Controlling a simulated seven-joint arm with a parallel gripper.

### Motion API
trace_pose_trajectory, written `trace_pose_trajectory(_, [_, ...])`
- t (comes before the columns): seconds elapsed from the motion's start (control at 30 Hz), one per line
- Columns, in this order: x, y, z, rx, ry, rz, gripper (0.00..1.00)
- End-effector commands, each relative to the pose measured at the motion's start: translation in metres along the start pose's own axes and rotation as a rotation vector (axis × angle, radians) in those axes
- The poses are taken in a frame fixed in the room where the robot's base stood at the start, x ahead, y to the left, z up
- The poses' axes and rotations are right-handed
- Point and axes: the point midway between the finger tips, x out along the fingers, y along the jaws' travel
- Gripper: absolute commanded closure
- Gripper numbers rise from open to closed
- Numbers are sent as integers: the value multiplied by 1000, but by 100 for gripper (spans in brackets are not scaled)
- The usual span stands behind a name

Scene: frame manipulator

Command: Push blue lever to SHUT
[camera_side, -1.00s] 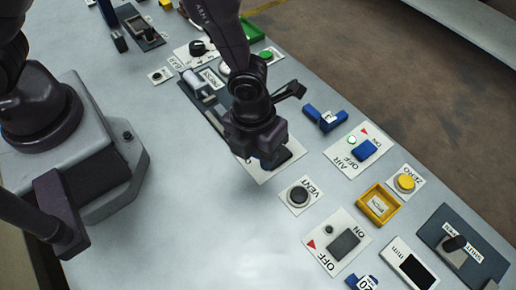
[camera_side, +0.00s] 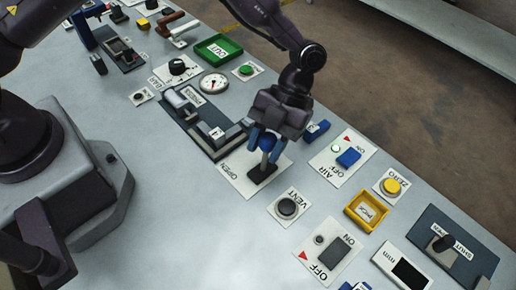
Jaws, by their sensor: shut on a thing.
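The blue lever (camera_side: 267,143) has a blue knob on a grey stem. It rises from a dark base (camera_side: 262,173) on a white plate (camera_side: 235,172) marked OPEN at its near-left edge. My gripper (camera_side: 265,146) comes down over the lever from above, its fingers on either side of the knob and shut on it. The far part of the plate is hidden behind my gripper, and no SHUT mark shows on it.
A grey vise-like fixture (camera_side: 205,125) stands close on the left. The VENT button (camera_side: 287,207) is in front, and the AIR switch (camera_side: 348,157) and a blue part (camera_side: 316,130) are to the right. A dark panel (camera_side: 436,263) at far right has a SHUT/OPEN knob.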

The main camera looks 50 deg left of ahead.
Motion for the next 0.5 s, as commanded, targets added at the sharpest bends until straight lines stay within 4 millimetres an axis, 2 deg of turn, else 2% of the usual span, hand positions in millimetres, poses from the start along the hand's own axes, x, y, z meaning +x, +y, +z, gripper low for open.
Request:
trace_pose_trajectory(0.2, [-5, -1, 11, -17, 113, 38, 100])
trace_pose_trajectory(0.5, [-8, -2, 16, -24, 182, 66, 100])
